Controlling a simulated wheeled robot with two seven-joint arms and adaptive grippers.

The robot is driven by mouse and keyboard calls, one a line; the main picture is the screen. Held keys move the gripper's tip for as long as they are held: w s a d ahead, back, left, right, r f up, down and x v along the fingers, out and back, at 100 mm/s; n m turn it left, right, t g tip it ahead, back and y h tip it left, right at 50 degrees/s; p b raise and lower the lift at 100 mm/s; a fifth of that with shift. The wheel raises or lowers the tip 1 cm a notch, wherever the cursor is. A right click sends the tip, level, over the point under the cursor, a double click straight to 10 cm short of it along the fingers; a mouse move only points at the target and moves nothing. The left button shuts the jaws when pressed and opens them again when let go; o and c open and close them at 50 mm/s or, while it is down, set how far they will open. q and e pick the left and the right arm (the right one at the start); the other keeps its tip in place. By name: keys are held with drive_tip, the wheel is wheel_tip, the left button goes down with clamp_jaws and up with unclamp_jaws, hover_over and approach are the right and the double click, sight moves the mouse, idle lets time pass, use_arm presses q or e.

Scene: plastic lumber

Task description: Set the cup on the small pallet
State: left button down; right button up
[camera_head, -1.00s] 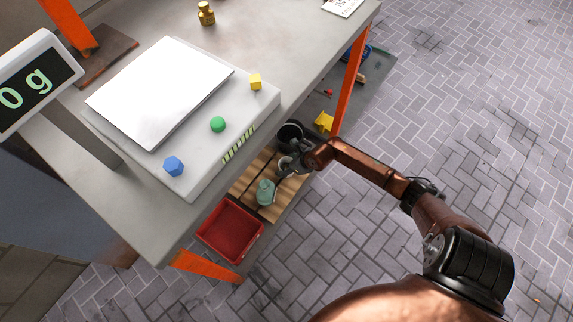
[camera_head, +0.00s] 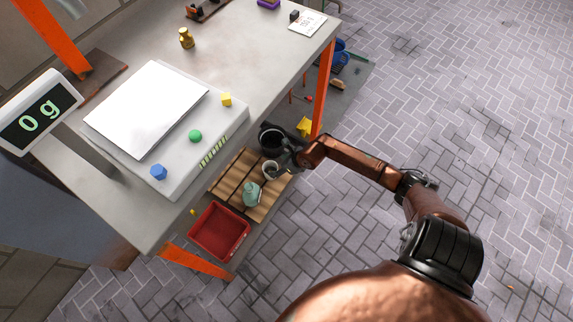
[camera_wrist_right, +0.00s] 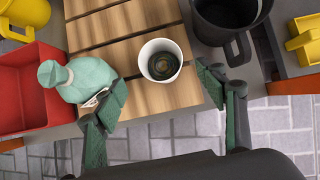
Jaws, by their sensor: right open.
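The white cup (camera_wrist_right: 161,62), dark inside, stands upright on the wooden slats of the small pallet (camera_wrist_right: 102,33) in the right wrist view. In the head view the cup (camera_head: 270,168) is at the pallet's right end, on the shelf under the table. My right gripper (camera_wrist_right: 163,84) is open, with one finger on each side of the cup's near side and a visible gap to each. In the head view my right gripper (camera_head: 281,169) is just right of the cup. My left gripper is not in view.
A dark mug (camera_wrist_right: 228,22) is close behind the right finger. A red bin (camera_wrist_right: 25,90) is at left. The table with the scale (camera_head: 150,105) overhangs the shelf. Paved floor is clear at right.

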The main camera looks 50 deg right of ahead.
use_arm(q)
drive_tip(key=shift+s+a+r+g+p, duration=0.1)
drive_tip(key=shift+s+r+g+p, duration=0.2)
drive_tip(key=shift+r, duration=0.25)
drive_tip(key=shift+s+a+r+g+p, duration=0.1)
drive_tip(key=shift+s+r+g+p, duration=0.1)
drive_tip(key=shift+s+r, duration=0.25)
use_arm(e)
drive_tip(key=shift+v, duration=1.2)
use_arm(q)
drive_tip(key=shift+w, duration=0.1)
